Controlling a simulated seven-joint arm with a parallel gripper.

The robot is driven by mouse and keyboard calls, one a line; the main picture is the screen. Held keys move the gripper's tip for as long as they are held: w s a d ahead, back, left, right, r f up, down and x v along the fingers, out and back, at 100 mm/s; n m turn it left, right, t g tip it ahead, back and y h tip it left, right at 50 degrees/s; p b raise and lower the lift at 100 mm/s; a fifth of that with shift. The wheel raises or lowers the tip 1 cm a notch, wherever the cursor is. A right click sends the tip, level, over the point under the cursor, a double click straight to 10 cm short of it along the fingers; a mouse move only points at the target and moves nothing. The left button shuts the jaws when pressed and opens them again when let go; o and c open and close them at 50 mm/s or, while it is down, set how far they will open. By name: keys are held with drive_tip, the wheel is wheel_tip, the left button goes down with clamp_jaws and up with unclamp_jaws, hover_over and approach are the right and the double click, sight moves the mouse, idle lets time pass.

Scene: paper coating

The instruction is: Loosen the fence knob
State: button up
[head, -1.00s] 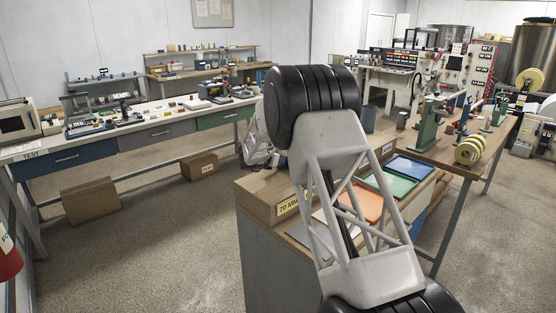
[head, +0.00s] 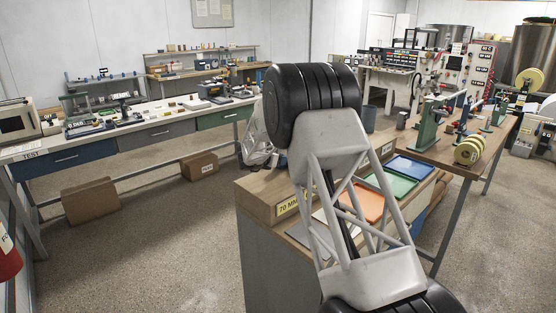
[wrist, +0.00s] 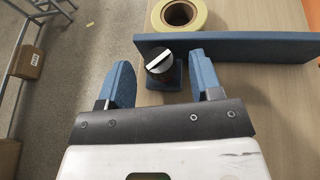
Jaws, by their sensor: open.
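In the wrist view the fence knob (wrist: 159,61) is a round black knob with a pale bar across its top. It sits on a small dark blue block in front of the blue fence (wrist: 240,47), a long upright strip on the wooden bench. My gripper (wrist: 156,80) is open, with one blue finger on each side of the knob as seen from above. No contact shows, and I cannot tell how far the fingertips are above the knob. In the head view my arm hides the gripper's fingers and the knob.
A yellow tape roll (wrist: 182,12) lies on the bench behind the fence. The bench's left edge drops to the floor, where a cardboard box (wrist: 31,62) stands. In the head view, orange, green and blue trays (head: 410,168) lie on the bench right of my arm.

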drive_tip(key=shift+v, duration=3.55)
drive_tip(key=shift+c, duration=1.4)
drive_tip(key=shift+w+a+r+m+g+h, duration=0.15)
drive_tip(key=shift+w+a+m+g+h, duration=0.1)
drive_tip(key=shift+w+m+g+h, duration=0.35)
drive_tip(key=shift+w+a+m+g+h, duration=0.45)
drive_tip(key=shift+w+m+g+h, duration=0.2)
drive_tip(key=shift+m, duration=0.35)
drive_tip(key=shift+a+m+g+h, duration=0.35)
drive_tip(key=shift+m+g+h, duration=0.2)
drive_tip(key=shift+m+g, duration=0.1)
drive_tip(key=shift+x, duration=3.95)
